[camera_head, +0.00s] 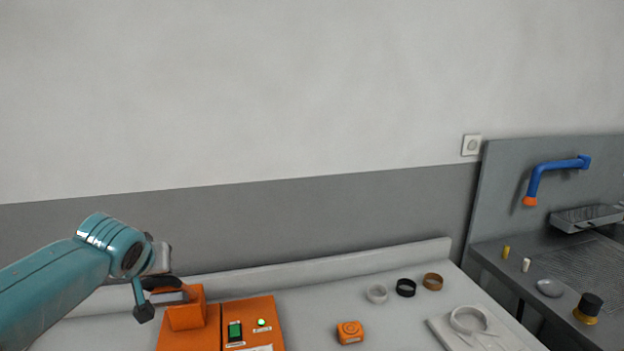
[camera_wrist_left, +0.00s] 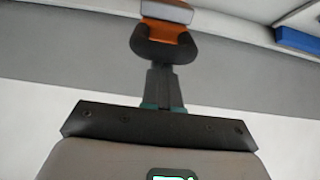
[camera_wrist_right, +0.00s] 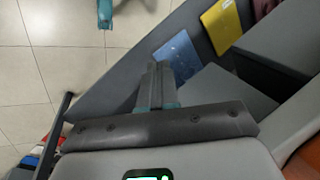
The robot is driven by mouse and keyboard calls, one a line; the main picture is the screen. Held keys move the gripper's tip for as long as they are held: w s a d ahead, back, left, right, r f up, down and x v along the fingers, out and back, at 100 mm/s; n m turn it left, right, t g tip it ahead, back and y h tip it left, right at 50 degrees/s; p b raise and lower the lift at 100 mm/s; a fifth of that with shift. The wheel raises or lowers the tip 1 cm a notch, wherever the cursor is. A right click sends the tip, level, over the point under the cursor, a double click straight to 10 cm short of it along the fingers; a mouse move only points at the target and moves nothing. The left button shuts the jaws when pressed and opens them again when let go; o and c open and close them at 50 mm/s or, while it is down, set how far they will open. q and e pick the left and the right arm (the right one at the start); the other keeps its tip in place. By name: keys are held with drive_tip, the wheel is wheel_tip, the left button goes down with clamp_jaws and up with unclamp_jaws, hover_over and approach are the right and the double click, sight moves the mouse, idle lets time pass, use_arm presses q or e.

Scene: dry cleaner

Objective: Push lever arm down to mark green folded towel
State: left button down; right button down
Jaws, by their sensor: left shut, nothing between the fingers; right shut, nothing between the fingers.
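The orange marking machine (camera_head: 187,312) stands on the counter at lower left in the head view, with a black curved handle (camera_head: 163,283) at its top. My left arm reaches in from the left beside this handle. In the left wrist view my left gripper (camera_wrist_left: 161,70) is shut and empty, its tips close to or against the black handle (camera_wrist_left: 163,52) of the orange lever arm (camera_wrist_left: 165,28); contact is unclear. My right gripper (camera_wrist_right: 153,66) is shut and empty in the right wrist view. I cannot make out a green folded towel in any view.
Blue (camera_wrist_right: 178,55) and yellow (camera_wrist_right: 221,25) flat items lie near my right gripper. A grey sink unit (camera_head: 545,260) stands right.

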use_arm(q)
drive_tip(key=shift+s+f+b, duration=0.15)
drive_tip(key=shift+f+b, duration=0.45)
drive_tip(key=shift+s+d+f+b, duration=0.2)
drive_tip(key=shift+s+f+b, duration=0.4)
drive_tip(key=shift+b, duration=0.6)
drive_tip(key=s+d+f+b, duration=0.1)
drive_tip(key=s+f+b, duration=0.3)
drive_tip(key=b, duration=0.4)
drive_tip(key=shift+s+f, duration=0.15)
drive_tip(key=shift+f, duration=0.3)
